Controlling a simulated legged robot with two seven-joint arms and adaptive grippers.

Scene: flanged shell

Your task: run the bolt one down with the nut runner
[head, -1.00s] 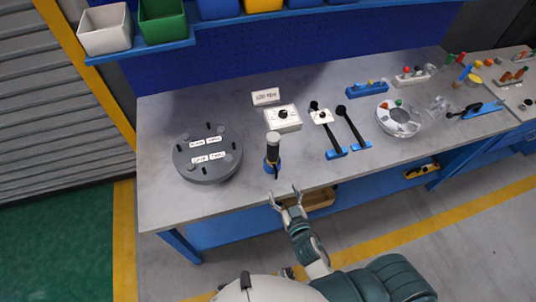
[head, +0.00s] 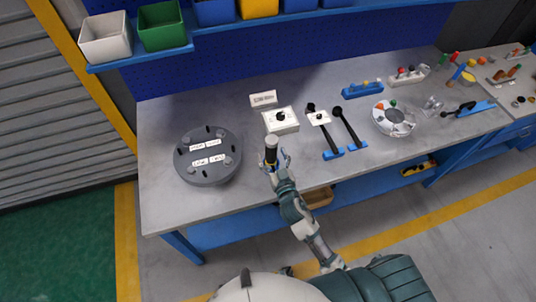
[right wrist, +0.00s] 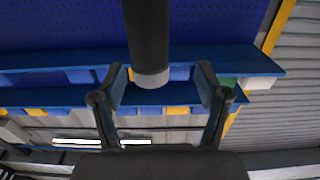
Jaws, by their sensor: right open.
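The nut runner (head: 271,147) stands upright on the bench, its grey-topped dark handle rising from the blue stand, which my gripper now mostly hides. My right gripper (head: 276,163) is open at the nut runner, with a finger on each side. In the right wrist view the nut runner's dark cylinder (right wrist: 148,35) with a pale end hangs between the spread fingers (right wrist: 162,82); I cannot tell whether they touch it. The grey round flanged shell (head: 208,174) sits left of it with several dark slots, bolts and white labels too small to read. My left gripper is not in view.
A white box with a black knob (head: 281,121) and a small sign (head: 263,99) stand behind the nut runner. Two black-handled levers (head: 349,127) and a round white tray (head: 393,118) are to the right. Bins (head: 162,26) hang above. Bare bench lies before the shell.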

